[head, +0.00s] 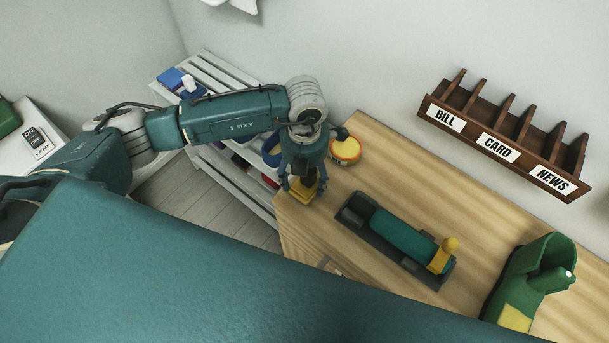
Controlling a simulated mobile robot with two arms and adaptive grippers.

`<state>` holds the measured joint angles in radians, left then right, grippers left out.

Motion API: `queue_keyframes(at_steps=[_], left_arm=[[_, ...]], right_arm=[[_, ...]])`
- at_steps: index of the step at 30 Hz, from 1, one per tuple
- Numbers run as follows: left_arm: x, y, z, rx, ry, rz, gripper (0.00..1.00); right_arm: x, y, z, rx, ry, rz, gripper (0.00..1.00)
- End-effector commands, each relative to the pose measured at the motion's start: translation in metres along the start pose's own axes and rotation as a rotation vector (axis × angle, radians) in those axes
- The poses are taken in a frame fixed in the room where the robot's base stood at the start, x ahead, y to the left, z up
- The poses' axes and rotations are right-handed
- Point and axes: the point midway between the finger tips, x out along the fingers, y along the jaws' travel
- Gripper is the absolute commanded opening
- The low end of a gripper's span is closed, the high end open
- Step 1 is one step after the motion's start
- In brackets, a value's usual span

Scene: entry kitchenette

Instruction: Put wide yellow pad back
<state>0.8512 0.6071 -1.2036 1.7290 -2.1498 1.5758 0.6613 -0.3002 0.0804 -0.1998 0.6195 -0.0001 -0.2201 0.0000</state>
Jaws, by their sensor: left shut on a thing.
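The wide yellow pad (304,190) shows as a small yellow block between the fingers of my left gripper (304,184), near the left end of the wooden counter. The gripper points down and is shut on the pad. The fingers hide part of the pad, and I cannot tell whether it touches the counter. My right gripper is not in view.
A round yellow-and-orange tub (345,151) stands close to the right of my left gripper. A dark tray (352,217) with a teal body lies mid-counter. A green-and-yellow object (513,283) stands at right. A wooden BILL, CARD, NEWS rack (478,149) hangs on the wall.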

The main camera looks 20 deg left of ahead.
Motion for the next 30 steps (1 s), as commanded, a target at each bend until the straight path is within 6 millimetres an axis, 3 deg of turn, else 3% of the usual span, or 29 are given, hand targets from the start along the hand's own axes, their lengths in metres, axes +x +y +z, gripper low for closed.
queue_keyframes(at_steps=[4,5,7,16,20,21,28,30], left_arm=[[0.006,0.000,0.000,0.000,0.000,0.000,0.45],[0.005,0.000,0.000,0.000,0.000,0.000,0.69],[0.004,0.000,0.000,0.000,0.000,0.000,0.83],[0.003,0.000,0.000,-0.001,0.000,0.000,0.84],[0.000,0.000,0.000,0.000,0.001,0.000,0.84],[-0.003,0.000,0.001,0.000,-0.003,0.000,0.84],[-0.046,0.006,0.004,0.000,-0.007,0.002,0.84],[-0.064,0.005,0.003,0.001,-0.005,0.001,0.84]], right_arm=[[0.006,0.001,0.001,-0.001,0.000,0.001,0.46],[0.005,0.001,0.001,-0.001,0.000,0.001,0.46],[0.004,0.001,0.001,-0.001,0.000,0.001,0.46],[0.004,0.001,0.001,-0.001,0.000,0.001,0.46],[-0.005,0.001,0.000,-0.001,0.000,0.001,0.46],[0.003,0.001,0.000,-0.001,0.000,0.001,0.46],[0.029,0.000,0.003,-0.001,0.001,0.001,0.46],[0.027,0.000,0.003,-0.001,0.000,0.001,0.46]])
